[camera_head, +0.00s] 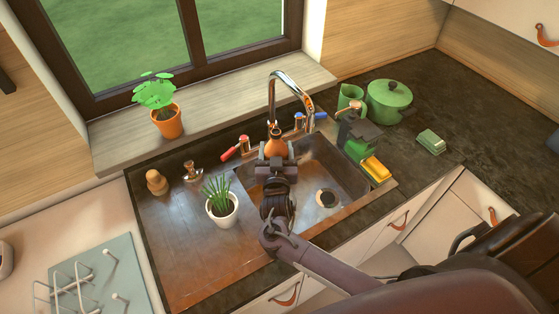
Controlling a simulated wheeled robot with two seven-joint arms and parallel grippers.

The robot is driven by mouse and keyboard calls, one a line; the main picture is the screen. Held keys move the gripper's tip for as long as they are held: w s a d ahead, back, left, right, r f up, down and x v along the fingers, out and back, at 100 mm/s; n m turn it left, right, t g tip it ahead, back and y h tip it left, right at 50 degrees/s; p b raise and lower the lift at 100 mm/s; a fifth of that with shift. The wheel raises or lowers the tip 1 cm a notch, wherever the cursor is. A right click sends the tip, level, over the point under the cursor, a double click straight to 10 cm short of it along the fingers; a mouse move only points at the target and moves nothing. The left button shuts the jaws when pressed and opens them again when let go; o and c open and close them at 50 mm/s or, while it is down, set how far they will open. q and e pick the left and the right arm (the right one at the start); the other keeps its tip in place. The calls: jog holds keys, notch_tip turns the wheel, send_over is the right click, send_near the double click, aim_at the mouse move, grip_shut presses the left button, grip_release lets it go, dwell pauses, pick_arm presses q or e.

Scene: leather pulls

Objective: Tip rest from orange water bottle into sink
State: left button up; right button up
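The orange water bottle (277,148) is at the back edge of the sink, below the arched tap. Its narrow neck points up and it looks roughly upright. My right gripper (276,164) reaches in from the lower right and its fingers are around the bottle's lower part, hiding it. The gripper looks shut on the bottle. The sink (345,170) has a steel basin with a round drain (326,198) to the right of my gripper. No water stream shows. My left gripper is not in view.
The chrome tap (291,82) arches close above the bottle. A potted plant (222,208) stands on the drainboard left of my wrist. A green soap dispenser (357,135) and yellow sponge (376,168) sit at the sink's right edge. A green pot (390,103) stands farther back.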

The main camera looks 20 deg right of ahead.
jog(key=shift+w+a+r, duration=0.15)
jog(key=shift+w, duration=0.2)
jog(key=shift+w+a+r, duration=0.1)
jog(key=shift+w, duration=0.25)
jog(key=m, duration=0.3)
jog(key=shift+s+f+m+g, duration=0.15)
jog(key=shift+s+m+g, duration=0.1)
jog(key=shift+m+g, duration=0.05)
jog(key=shift+a+f+m, duration=0.15)
jog(key=shift+f+m, duration=0.15)
jog(key=shift+m, duration=0.4)
notch_tip(320, 180, down, 6)
jog(key=a+m+y+b, duration=0.2)
jog(key=m+y+b, duration=0.1)
jog(key=m+b, duration=0.7)
jog(key=shift+w+a+m+y, duration=0.3)
jog(key=shift+w+m+y, duration=0.15)
jog(key=shift+m, duration=0.15)
jog(key=shift+f, duration=0.1)
